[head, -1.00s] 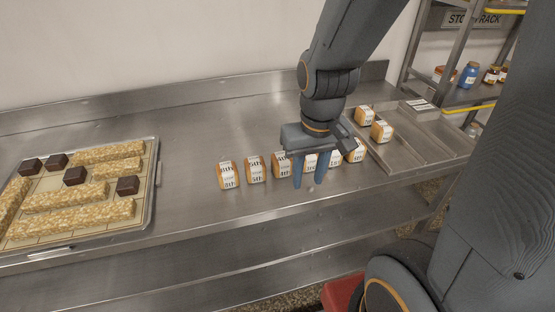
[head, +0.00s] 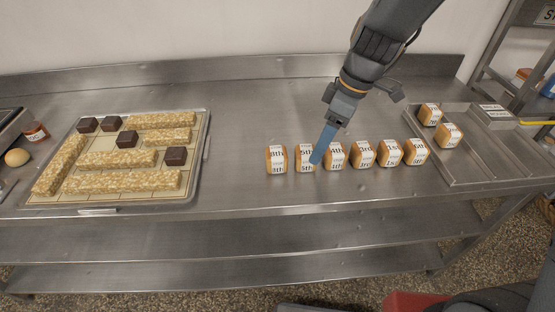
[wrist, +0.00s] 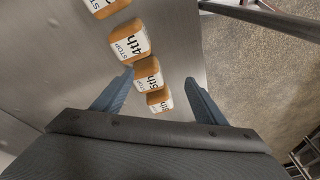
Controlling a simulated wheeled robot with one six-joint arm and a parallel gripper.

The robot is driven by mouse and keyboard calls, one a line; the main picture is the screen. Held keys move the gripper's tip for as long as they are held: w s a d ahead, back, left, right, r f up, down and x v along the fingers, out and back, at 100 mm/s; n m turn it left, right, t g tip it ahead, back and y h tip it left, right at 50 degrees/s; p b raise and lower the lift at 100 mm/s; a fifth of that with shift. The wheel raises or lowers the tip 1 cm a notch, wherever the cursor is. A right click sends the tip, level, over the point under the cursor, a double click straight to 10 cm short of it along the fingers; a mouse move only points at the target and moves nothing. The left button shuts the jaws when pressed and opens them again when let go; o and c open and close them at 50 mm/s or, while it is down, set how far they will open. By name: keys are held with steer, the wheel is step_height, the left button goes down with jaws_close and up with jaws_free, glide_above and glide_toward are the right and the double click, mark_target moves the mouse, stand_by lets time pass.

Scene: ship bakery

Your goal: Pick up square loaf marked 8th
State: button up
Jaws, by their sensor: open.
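The square loaf marked 8th (head: 276,160) stands at the left end of a row of labelled loaves on the steel counter. In the wrist view the far end loaf (wrist: 159,100) is partly readable, just beyond the loaf marked 5th (wrist: 147,73). My gripper (head: 316,161) is open and empty. In the head view its blue fingers overlap each other and cover part of the gap between the 5th loaf (head: 305,157) and the 4th loaf (head: 335,157), right of the 8th. In the wrist view the end loaf shows between the fingers; its height below them is unclear.
More loaves continue right to the one marked 6th (head: 416,151). A divided steel tray (head: 470,165) holds two loaves at the right. A baking tray (head: 203,150) with long bars and dark cubes lies left. Counter between this tray and the 8th loaf is clear.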

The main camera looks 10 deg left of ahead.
mark_target(278, 152)
steer(key=a+n, duration=0.2)
steer(key=w+a+n, duration=0.1)
steer(key=a, duration=0.2)
steer(key=a+n+y, duration=0.1)
steer(key=a+n, duration=0.1)
steer(key=shift+w+a+f+n+g, duration=0.1)
steer(key=shift+w+a+n+g, duration=0.2)
steer(key=shift+w+g, duration=0.1)
steer(key=shift+a+f, duration=0.1)
steer(key=shift+a, duration=0.2)
steer(key=p+x, duration=0.1)
steer(key=x, duration=0.1)
steer(key=p+x, duration=0.1)
steer(key=x, duration=0.3)
steer(key=shift+s+a+f+p, duration=0.2)
steer(key=shift+s+a+p, duration=0.15)
steer(key=shift+a+p, duration=0.1)
steer(key=shift+a+f, duration=0.1)
steer(key=shift+f, duration=0.3)
steer(key=c, duration=1.1)
steer(key=shift+r, duration=0.1)
steer(key=shift+c, duration=0.2)
